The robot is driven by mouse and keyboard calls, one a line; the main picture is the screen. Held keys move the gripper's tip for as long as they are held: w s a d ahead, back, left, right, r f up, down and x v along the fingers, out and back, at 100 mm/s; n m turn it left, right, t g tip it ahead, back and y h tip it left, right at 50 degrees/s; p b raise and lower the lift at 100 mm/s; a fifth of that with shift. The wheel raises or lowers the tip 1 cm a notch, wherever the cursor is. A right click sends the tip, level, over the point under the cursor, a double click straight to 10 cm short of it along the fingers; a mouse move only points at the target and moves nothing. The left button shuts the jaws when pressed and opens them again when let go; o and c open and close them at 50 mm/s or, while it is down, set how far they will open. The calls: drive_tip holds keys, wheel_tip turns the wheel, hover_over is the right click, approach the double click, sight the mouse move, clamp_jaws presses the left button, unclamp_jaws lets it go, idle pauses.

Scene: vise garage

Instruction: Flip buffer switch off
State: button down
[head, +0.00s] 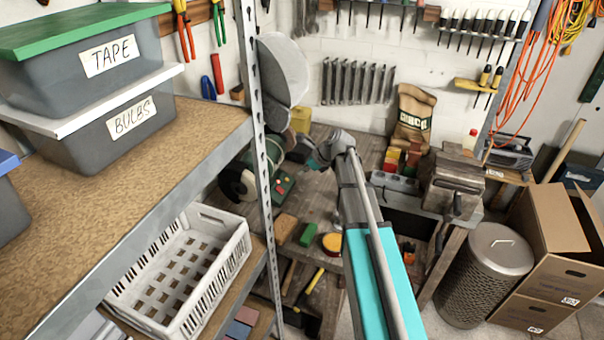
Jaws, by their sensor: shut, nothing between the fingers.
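The buffer (238,182) is a dark green bench machine with a wheel, standing on the workbench behind the metal shelf post, which hides part of it. A small green switch box (284,185) with a red spot is at its front right. The switch's position is too small to tell. My gripper (313,163) is at the end of my arm, above and to the right of the switch box. It is small in the picture, shut and empty, and appears apart from the switch box.
A shelf (190,150) with labelled bins fills the left, and its upright post (261,160) stands before the buffer. A white crate (236,262) sits on the lower shelf. A vise (455,180) is to the right on the workbench. A bin (485,275) and cardboard boxes (550,265) stand at right.

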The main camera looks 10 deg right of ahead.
sight(277, 188)
drive_tip(key=b+x, duration=0.8)
drive_tip(key=x, duration=0.3)
drive_tip(key=shift+w+a+f, duration=0.1)
drive_tip(key=shift+w+f, duration=0.05)
drive_tip(key=shift+f, duration=0.15)
drive_tip(key=shift+w+a+f+b, duration=0.15)
drive_tip(key=shift+a+f+b, duration=0.15)
drive_tip(key=shift+b, duration=0.25)
drive_tip(key=shift+w+a+f, duration=0.15)
drive_tip(key=shift+a+f, duration=0.05)
drive_tip(key=shift+a+b, duration=0.15)
drive_tip(key=shift+b, duration=0.2)
drive_tip(key=shift+a+r, duration=0.1)
